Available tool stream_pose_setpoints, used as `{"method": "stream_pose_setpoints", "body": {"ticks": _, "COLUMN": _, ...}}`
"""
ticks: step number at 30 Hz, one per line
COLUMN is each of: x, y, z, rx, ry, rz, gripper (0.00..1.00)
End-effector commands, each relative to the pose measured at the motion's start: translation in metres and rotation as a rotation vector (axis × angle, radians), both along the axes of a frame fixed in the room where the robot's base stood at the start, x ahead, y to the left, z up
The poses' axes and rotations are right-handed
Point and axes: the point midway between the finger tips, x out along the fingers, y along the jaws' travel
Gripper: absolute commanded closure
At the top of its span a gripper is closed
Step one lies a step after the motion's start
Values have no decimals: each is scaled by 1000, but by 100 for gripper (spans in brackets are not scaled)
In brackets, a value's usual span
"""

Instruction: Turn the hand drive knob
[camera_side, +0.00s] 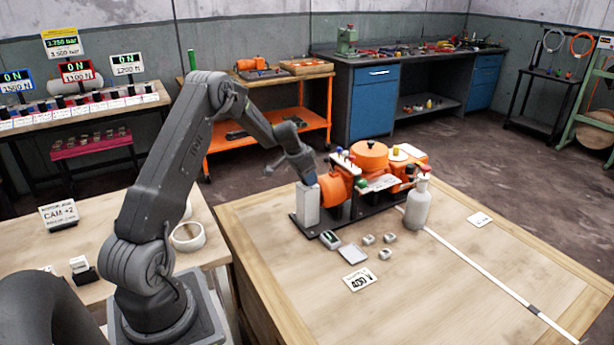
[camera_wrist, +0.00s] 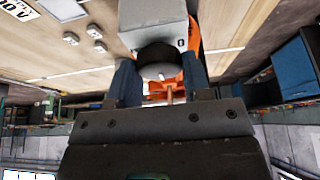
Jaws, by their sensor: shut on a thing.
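In the side view my gripper (camera_side: 306,172) reaches down to the top of the same grey block (camera_side: 308,205), at the left end of the orange machine (camera_side: 369,156). The knob itself is hidden by my gripper there.
The front of the wooden table (camera_side: 440,290) is mostly clear.

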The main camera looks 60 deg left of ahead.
Motion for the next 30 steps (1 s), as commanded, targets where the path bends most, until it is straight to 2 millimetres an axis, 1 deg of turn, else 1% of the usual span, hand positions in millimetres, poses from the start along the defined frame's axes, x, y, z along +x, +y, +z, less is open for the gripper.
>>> {"method": "stream_pose_setpoints", "body": {"ticks": 15, "x": -1, "y": 0, "z": -1, "rx": 1, "ry": 2, "rz": -21, "gripper": 79}}
{"method": "stream_pose_setpoints", "body": {"ticks": 16, "x": -1, "y": 0, "z": -1, "rx": 1, "ry": 2, "rz": -21, "gripper": 54}}
{"method": "stream_pose_setpoints", "body": {"ticks": 18, "x": -1, "y": 0, "z": -1, "rx": 1, "ry": 2, "rz": -21, "gripper": 47}}
{"method": "stream_pose_setpoints", "body": {"ticks": 23, "x": 0, "y": 0, "z": -1, "rx": 1, "ry": 2, "rz": -20, "gripper": 32}}
{"method": "stream_pose_setpoints", "body": {"ticks": 24, "x": 0, "y": 0, "z": 0, "rx": 1, "ry": 1, "rz": -20, "gripper": 30}}
{"method": "stream_pose_setpoints", "body": {"ticks": 30, "x": 0, "y": 0, "z": 0, "rx": 1, "ry": 1, "rz": -20, "gripper": 30}}
